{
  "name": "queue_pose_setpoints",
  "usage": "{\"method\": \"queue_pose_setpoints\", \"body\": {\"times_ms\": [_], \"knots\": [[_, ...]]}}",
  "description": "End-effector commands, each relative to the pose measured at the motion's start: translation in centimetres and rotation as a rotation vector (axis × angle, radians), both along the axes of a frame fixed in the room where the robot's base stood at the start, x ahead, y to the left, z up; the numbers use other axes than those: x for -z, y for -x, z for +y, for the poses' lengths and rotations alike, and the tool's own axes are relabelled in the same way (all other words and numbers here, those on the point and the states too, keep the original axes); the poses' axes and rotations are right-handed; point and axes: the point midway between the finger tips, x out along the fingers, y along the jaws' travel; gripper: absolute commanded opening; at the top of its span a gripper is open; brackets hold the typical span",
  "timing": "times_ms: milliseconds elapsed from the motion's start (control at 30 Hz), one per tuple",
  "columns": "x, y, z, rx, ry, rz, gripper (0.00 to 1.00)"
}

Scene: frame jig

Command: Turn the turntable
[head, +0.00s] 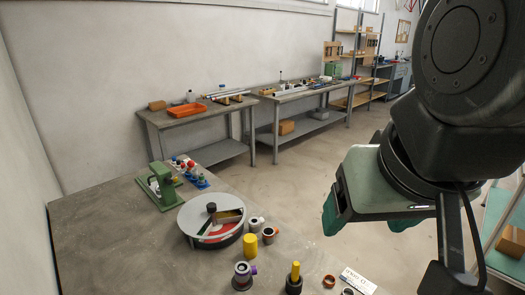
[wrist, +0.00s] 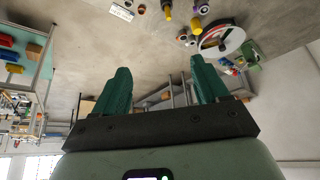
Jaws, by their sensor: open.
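The turntable (head: 187,217) is a round light-grey disc on a dark base, standing on the grey bench at left. A black knob (head: 211,208) rises near its middle. A cut-out in its cover shows red and white, with a brown piece at its edge. The turntable also shows in the wrist view (wrist: 234,40), at the upper right. My gripper (head: 366,222) is in the air to the right of the turntable, well apart from it. Its green fingers are spread in the wrist view (wrist: 160,80), with nothing between them.
A green press-like fixture (head: 160,186) stands behind the turntable at left. Grey fittings, a yellow cylinder (head: 249,245), a purple-ringed part (head: 243,273) and a yellow-topped post (head: 294,277) stand right and in front. The bench's front left is clear. Other workbenches line the back wall.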

Motion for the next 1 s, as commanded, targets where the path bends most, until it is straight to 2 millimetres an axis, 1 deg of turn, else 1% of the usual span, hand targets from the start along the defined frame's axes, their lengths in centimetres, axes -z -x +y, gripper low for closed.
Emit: {"method": "queue_pose_setpoints", "body": {"times_ms": [33,67,167,267,300,367,400,467,500,533,600,667,700,767,800,867,900,967,1000], "knots": [[-0.2,-0.5,0.1,-0.003,-0.001,0.002,0.65],[-0.3,-0.9,0.2,-0.004,-0.002,0.005,0.63],[-1.3,-3.5,0.8,-0.016,-0.007,0.013,0.63],[-2.2,-7.6,1.9,-0.032,-0.013,0.025,0.63],[-2.4,-9.6,2.5,-0.040,-0.016,0.030,0.63],[-2.6,-12.5,3.5,-0.050,-0.019,0.035,0.63],[-2.5,-14.5,4.3,-0.056,-0.022,0.039,0.63],[-2.2,-17.4,5.5,-0.066,-0.023,0.045,0.63],[-1.8,-19.3,6.5,-0.074,-0.024,0.049,0.63],[-1.4,-20.8,7.2,-0.078,-0.024,0.050,0.63],[-0.2,-24.0,9.0,-0.091,-0.025,0.058,0.63],[1.2,-26.7,10.7,-0.102,-0.024,0.063,0.63],[2.2,-28.4,11.9,-0.109,-0.024,0.067,0.63],[4.1,-30.8,13.7,-0.120,-0.022,0.071,0.63],[5.4,-32.3,15.0,-0.129,-0.021,0.075,0.63],[7.7,-34.4,17.0,-0.140,-0.018,0.080,0.63],[9.4,-35.7,18.4,-0.149,-0.015,0.083,0.63],[12.1,-37.4,20.5,-0.161,-0.012,0.089,0.63],[13.9,-38.4,21.8,-0.169,-0.010,0.090,0.63]]}}
